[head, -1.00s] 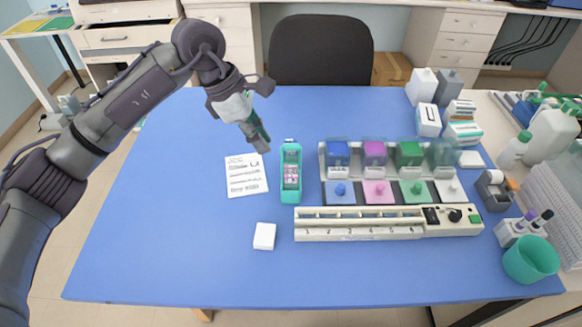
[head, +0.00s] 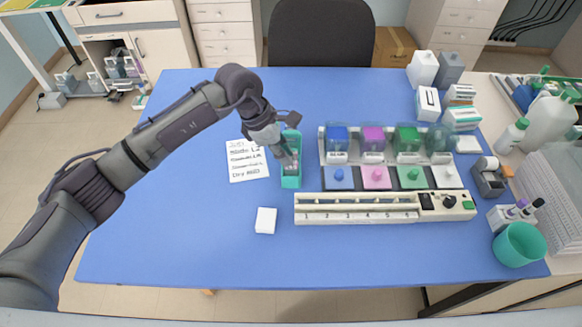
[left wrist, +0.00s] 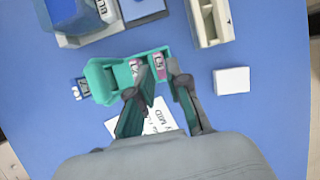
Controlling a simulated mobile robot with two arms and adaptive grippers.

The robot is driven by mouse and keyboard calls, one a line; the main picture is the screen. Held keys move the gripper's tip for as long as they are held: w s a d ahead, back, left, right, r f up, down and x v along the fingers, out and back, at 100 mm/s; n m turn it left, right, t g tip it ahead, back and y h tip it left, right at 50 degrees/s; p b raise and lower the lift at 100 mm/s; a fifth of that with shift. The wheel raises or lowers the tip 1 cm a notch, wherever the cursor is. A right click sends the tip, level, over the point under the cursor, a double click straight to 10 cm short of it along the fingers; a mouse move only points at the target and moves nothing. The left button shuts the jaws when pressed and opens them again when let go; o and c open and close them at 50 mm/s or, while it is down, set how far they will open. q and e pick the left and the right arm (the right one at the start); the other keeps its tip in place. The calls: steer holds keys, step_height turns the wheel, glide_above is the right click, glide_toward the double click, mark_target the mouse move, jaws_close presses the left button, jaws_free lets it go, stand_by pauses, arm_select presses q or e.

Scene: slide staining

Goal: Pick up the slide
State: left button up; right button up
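The teal slide holder (head: 291,182) stands on the blue table, left of the staining station. Pink-stained slides (left wrist: 160,66) sit inside it, seen in the left wrist view, where the holder (left wrist: 100,82) lies just beyond my fingers. My left gripper (head: 290,161) is over the holder in the head view and hides part of it. In the left wrist view my left gripper (left wrist: 155,88) has its two fingers apart, near the holder's near side and right end, with nothing seen between the tips. Whether the fingers touch the holder I cannot tell. My right gripper is not in view.
A written card (head: 247,162) lies left of the holder. A white block (head: 265,220) lies in front. The row of stain jars (head: 373,140) and a long numbered rack (head: 356,208) stand close on the right. The table's left side is clear.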

mark_target(291, 173)
arm_select(q)
steer(key=shift+x, duration=1.3)
jaws_close()
steer(key=shift+r, duration=0.15)
